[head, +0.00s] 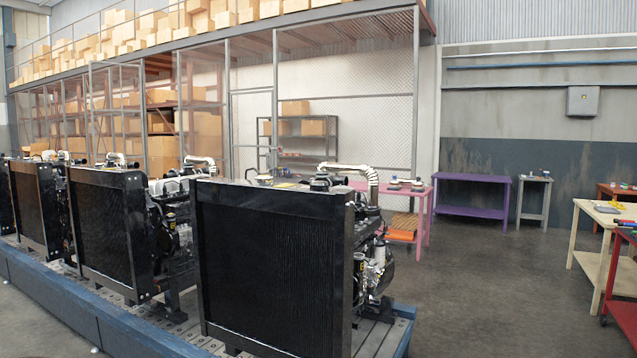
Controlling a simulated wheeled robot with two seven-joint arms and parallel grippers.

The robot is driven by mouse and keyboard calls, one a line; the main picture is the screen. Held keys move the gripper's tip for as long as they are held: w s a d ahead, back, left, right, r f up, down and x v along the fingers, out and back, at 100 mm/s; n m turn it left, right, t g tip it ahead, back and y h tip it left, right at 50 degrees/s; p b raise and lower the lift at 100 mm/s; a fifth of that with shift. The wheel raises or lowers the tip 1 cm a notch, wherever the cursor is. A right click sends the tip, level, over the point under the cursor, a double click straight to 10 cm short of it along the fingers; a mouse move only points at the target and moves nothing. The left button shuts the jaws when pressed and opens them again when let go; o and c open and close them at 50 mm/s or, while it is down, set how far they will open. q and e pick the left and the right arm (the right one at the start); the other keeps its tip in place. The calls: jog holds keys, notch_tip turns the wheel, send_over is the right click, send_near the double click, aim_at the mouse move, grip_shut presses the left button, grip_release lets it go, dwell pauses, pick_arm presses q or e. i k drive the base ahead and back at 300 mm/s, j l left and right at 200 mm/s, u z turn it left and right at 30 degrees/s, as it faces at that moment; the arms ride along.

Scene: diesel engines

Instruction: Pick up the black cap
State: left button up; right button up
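I cannot make out the black cap for certain. A small dark round part (320,184) sits on top of the nearest engine (275,265), behind its black radiator, but I cannot tell whether it is the cap. Small items (394,182) on the pink table (428,205) and on the white stand (537,180) are too small to identify. Neither my left nor my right gripper is in view.
Several diesel engines stand in a row on a blue-edged platform (130,335) at the left. Open grey floor (490,290) lies right of it. A purple table (473,180), a cream workbench (590,208) and a red table (624,260) stand right. Wire-mesh shelving is behind.

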aim_at(317, 185)
jog(key=i+l, duration=0.2)
jog(key=i, duration=0.2)
jog(key=i+l+u, duration=0.1)
jog(key=i+l, duration=0.15)
jog(key=i, duration=0.2)
jog(key=i+l, duration=0.2)
jog(key=i, duration=0.2)
